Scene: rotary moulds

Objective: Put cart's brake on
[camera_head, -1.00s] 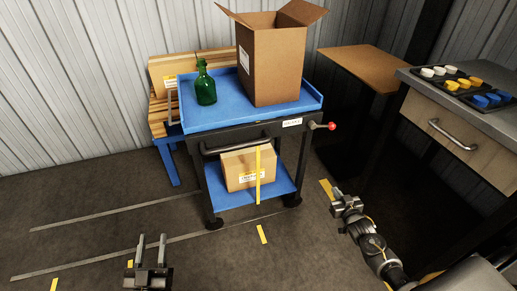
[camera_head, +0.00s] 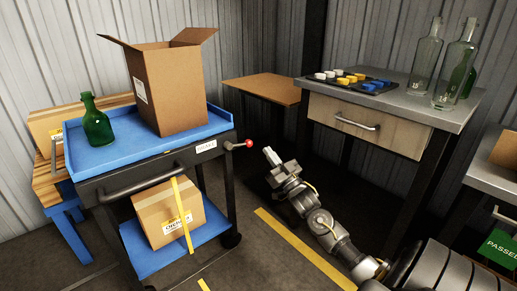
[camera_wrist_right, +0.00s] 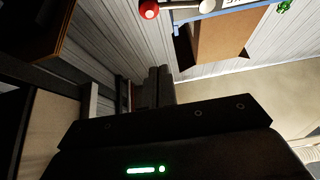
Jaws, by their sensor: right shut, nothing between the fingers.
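The cart (camera_head: 110,160) has a blue top tray, a dark frame and a lower blue shelf, and stands at the left in the head view. Its brake lever's red knob (camera_head: 249,143) sticks out at the right end, beside a white label (camera_head: 206,146). The red knob (camera_wrist_right: 149,9) also shows at the top of the right wrist view. My right gripper (camera_head: 271,156) is shut and empty, just right of and below the knob in the picture, apart from it. Its fingers (camera_wrist_right: 158,87) point towards the wall in the wrist view. My left gripper is out of view.
A green bottle (camera_head: 96,124) and an open carton (camera_head: 172,92) stand on the cart; a taped box (camera_head: 165,218) sits below. A grey-topped workbench (camera_head: 400,92) with a drawer stands at the right. Yellow floor tape (camera_head: 300,247) runs beside my right arm.

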